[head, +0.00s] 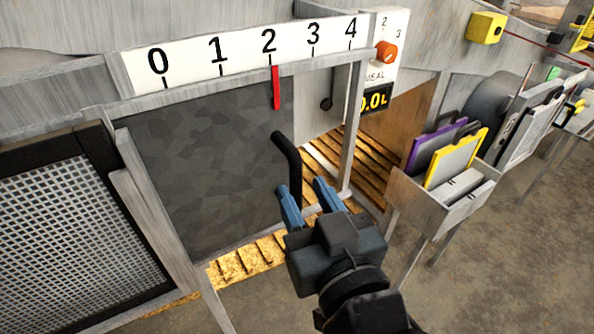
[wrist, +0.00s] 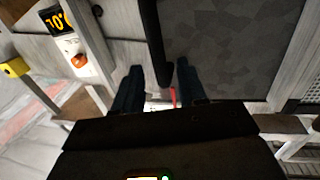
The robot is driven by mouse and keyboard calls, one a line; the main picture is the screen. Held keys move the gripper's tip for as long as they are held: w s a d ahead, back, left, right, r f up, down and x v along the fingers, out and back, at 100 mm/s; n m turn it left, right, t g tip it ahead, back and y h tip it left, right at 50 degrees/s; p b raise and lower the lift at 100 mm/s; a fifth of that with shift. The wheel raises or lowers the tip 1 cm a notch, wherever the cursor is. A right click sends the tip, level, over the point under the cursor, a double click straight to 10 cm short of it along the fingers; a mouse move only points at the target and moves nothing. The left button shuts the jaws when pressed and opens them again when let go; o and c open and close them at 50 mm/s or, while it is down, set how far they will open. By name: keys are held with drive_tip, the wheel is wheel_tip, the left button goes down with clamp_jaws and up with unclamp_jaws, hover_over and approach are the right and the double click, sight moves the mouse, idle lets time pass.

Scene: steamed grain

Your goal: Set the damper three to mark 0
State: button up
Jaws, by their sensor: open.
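The damper is a dark grey sliding panel (head: 200,150) in a pale frame; it also fills the middle of the wrist view (wrist: 225,45). Its red pointer (head: 276,88) stands at about mark 2 on the white scale (head: 190,70) numbered 0 to 4. A black bar handle (head: 285,150) is on the panel's right edge. My gripper (head: 308,192) is open at the handle's lower end. In the wrist view the handle (wrist: 152,45) lies between the two blue fingers, with gaps on both sides. I cannot see a label reading three.
A mesh panel (head: 70,225) is at left. Right of the frame are an orange knob (head: 386,51), a display (head: 376,101) and a bin (head: 445,200) holding purple and yellow-edged boards. A slatted floor with grain (head: 245,262) runs below. The opening right of the panel is clear.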

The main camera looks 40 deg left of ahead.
sight(298, 184)
drive_tip(key=shift+p+x, duration=0.4)
drive_tip(key=shift+x, duration=1.75)
clamp_jaws()
